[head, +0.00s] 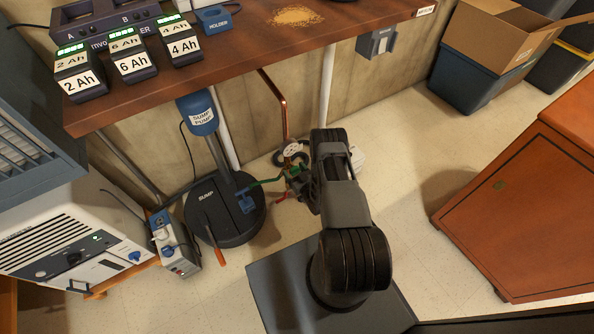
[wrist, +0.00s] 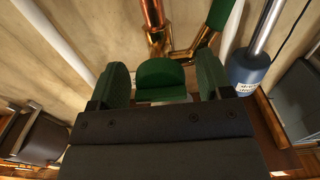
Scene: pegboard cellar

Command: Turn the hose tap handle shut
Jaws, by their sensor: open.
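The brass hose tap (wrist: 182,50) sits at the end of a copper pipe (wrist: 153,14), with a green hose (wrist: 222,14) running from it in the wrist view. A rounded green piece (wrist: 162,74), which looks like the tap handle, stands in front of the brass. My gripper (head: 295,180) is open, its two green-padded fingers on either side of that piece, with gaps visible at both sides. In the head view my wrist hides most of the tap; the green hose (head: 264,181) runs left from there to the sump.
The round black sump lid (head: 226,222) with a blue pump post (head: 201,113) is left of my gripper. A wooden workbench (head: 235,45) overhangs behind. Open floor (head: 400,150) lies to the right, before an orange cabinet (head: 530,210).

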